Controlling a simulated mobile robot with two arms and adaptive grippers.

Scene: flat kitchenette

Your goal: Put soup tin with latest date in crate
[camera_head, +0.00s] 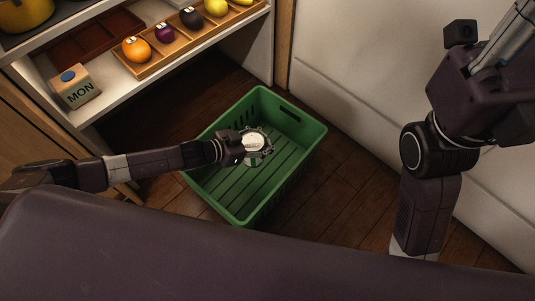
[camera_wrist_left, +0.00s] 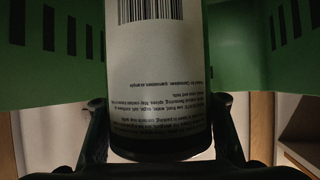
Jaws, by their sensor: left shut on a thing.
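The green crate (camera_head: 309,133) stands on the wooden floor in the head view. My left gripper (camera_head: 257,144) reaches in from the left and is over the crate's inside. It is shut on a tin (camera_head: 253,141), whose pale round end faces up in the head view. In the left wrist view the tin (camera_wrist_left: 155,70) stands between the two fingers (camera_wrist_left: 158,128), showing a white label with a barcode and small upside-down text. No date can be read on it. The green crate wall (camera_wrist_left: 245,45) is behind it. Whether the tin touches the crate floor is unclear. My right gripper is out of view.
A shelf unit at the upper left holds a wooden tray (camera_head: 178,50) with several fruits, a block marked MON (camera_head: 76,87), a dark red tray (camera_head: 97,38) and a yellow pot (camera_head: 25,12). A white wall panel (camera_head: 360,75) is right of the crate. Floor (camera_head: 345,185) is clear at the crate's right.

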